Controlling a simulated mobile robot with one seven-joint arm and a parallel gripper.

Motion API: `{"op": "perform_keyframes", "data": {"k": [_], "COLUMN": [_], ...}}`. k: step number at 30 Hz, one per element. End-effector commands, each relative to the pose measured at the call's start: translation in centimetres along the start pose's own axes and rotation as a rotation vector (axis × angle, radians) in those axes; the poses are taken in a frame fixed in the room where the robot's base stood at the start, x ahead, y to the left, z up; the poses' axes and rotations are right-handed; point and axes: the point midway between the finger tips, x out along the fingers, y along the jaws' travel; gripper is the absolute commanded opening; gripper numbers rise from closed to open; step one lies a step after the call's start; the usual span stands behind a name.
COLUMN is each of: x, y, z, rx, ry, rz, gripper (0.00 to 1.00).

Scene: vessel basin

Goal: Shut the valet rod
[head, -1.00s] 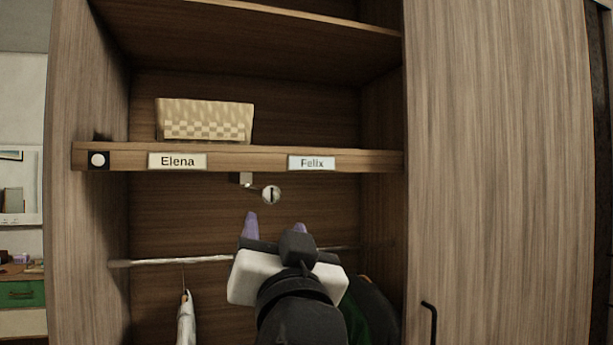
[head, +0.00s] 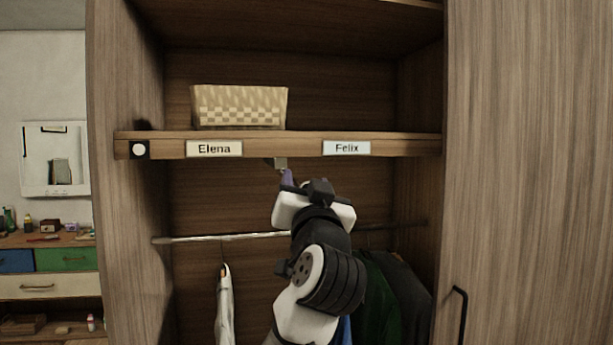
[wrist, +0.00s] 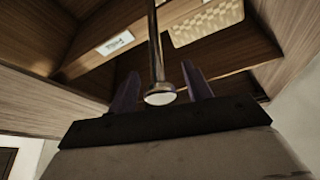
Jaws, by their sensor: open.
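The valet rod sits under the shelf edge between the Elena and Felix labels. In the head view only its bracket (head: 281,163) shows clearly; my gripper (head: 290,179) hides its end. In the wrist view the metal rod (wrist: 155,45) sticks out from under the shelf toward the camera, ending in a round knob. My gripper (wrist: 161,80) is open, its purple fingers on either side of the knob in the picture. I cannot tell whether they touch it.
The shelf (head: 300,147) with a woven basket (head: 240,107) is just above. A hanging rail (head: 200,239) with clothes (head: 390,290) runs below. The closet's side wall (head: 125,250) stands left and a door panel (head: 530,150) with a black handle right.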

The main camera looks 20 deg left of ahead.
Motion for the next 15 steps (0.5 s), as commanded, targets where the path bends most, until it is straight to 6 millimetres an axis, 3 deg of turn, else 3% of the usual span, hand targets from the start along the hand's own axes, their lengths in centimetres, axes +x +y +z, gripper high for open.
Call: {"op": "perform_keyframes", "data": {"k": [9,15], "x": [0.21,0.19], "y": [0.01,0.0], "z": [0.0,-0.01], "rx": [0.0,0.0], "ry": [0.001,0.001], "rz": [0.0,0.0], "gripper": [0.49,0.23]}}
